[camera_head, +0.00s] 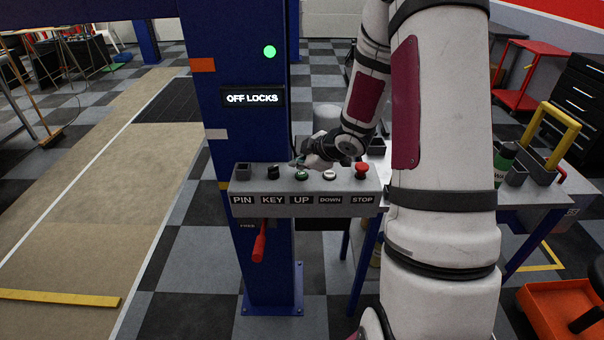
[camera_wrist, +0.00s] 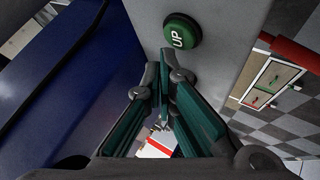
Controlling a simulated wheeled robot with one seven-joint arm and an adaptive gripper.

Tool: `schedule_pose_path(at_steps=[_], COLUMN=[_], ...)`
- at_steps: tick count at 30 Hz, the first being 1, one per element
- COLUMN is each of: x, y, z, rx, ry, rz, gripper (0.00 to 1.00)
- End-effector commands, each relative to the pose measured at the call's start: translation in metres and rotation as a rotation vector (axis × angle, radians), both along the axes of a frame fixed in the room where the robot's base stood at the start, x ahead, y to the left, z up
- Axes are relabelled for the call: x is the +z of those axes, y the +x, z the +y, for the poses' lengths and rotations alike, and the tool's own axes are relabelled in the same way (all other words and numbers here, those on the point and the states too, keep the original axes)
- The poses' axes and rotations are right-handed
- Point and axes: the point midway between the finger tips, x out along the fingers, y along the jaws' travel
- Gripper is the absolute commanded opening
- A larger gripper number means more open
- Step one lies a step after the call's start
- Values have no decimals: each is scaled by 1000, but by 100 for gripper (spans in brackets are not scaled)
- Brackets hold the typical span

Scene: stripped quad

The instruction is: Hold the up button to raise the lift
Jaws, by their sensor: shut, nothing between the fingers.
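The green UP button (camera_head: 302,175) sits on the grey control box (camera_head: 306,198), third from the left, above the UP label. In the wrist view the round green button (camera_wrist: 182,36) shows its white UP lettering. My gripper (camera_head: 298,161) is just above and behind the button in the head view. In the wrist view my gripper's fingertips (camera_wrist: 170,66) are together and empty, close beside the button's edge; I cannot tell whether they touch it. The blue lift column (camera_head: 244,131) has a display (camera_head: 252,98) reading OFF LOCKS and a lit green lamp (camera_head: 270,52).
The white DOWN button (camera_head: 329,175) and red STOP button (camera_head: 361,169) are to the right of UP. A key switch (camera_head: 273,171) is to its left. A red lever (camera_head: 259,243) hangs below the box. A bench with a yellow-handled carrier (camera_head: 553,133) stands right.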

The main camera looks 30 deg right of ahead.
Motion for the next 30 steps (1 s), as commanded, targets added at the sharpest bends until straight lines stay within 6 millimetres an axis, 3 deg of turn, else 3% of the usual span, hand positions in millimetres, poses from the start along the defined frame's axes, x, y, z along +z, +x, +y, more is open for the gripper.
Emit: schedule_pose_path(at_steps=[21,30], x=[46,50], y=[-2,0], z=[0,0], rx=[1,0], ry=[-1,0], rz=[-2,0], gripper=[0,0])
